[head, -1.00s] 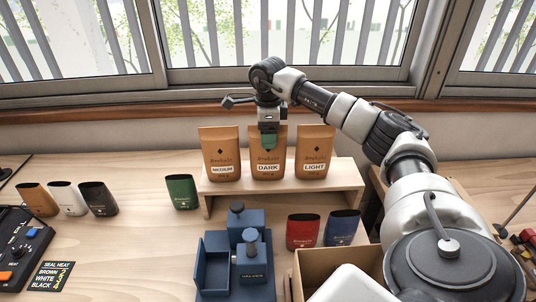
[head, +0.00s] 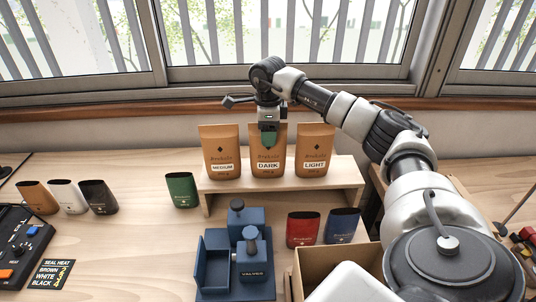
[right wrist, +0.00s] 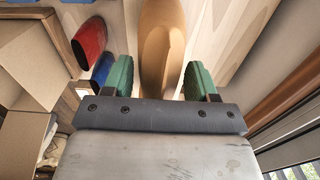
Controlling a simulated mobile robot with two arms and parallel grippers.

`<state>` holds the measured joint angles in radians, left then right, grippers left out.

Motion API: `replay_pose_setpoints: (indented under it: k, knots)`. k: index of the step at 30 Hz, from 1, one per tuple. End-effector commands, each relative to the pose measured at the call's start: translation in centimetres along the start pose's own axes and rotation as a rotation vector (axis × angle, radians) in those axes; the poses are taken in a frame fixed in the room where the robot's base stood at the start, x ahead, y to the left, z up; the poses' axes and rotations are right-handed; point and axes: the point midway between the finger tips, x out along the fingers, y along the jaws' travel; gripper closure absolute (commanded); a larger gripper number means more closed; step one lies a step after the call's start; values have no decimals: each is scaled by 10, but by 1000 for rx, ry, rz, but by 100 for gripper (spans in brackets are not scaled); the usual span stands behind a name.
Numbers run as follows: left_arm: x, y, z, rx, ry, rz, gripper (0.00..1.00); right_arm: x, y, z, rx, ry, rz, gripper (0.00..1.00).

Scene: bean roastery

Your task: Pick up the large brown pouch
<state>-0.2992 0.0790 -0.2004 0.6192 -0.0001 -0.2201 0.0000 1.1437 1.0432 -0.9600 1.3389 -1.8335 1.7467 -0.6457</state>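Three large brown pouches stand upright on a low wooden shelf in the head view: MEDIUM (head: 221,152), DARK (head: 268,168) and LIGHT (head: 315,150). My right gripper (head: 268,138) points down at the top of the DARK pouch, hiding part of its upper front. In the right wrist view its green fingers (right wrist: 159,82) stand on either side of a large brown pouch (right wrist: 162,40), with narrow gaps visible beside it. The gripper is open around the pouch, which still stands on the shelf. My left gripper is out of view.
The shelf (head: 285,189) stands near the window. A green pouch (head: 182,190) is left of it; red (head: 303,229) and blue (head: 342,226) pouches stand in front. A blue device (head: 250,262) and a cardboard box (head: 296,280) are nearer. Small brown, white and black pouches stand left.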

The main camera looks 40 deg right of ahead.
Motion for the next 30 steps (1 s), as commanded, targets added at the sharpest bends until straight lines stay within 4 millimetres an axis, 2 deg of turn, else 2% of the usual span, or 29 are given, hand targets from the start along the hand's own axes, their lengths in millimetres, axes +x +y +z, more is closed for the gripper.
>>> replay_pose_setpoints:
  k: [1, 11, 18, 21, 23, 30]
  knots:
    - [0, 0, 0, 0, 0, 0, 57, 0, 0, 0, 0, 0, 0, 50]
    - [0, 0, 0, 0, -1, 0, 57, 0, 0, 0, 0, 0, 0, 100]
    - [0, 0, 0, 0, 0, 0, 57, -2, 0, 0, 0, -2, -1, 100]
    - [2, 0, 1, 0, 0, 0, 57, -8, 0, 1, 0, -3, -3, 100]
    - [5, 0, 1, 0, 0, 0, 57, -17, -1, 1, 0, -5, -5, 100]
    - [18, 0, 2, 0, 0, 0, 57, -66, -1, 2, 0, -6, -5, 100]
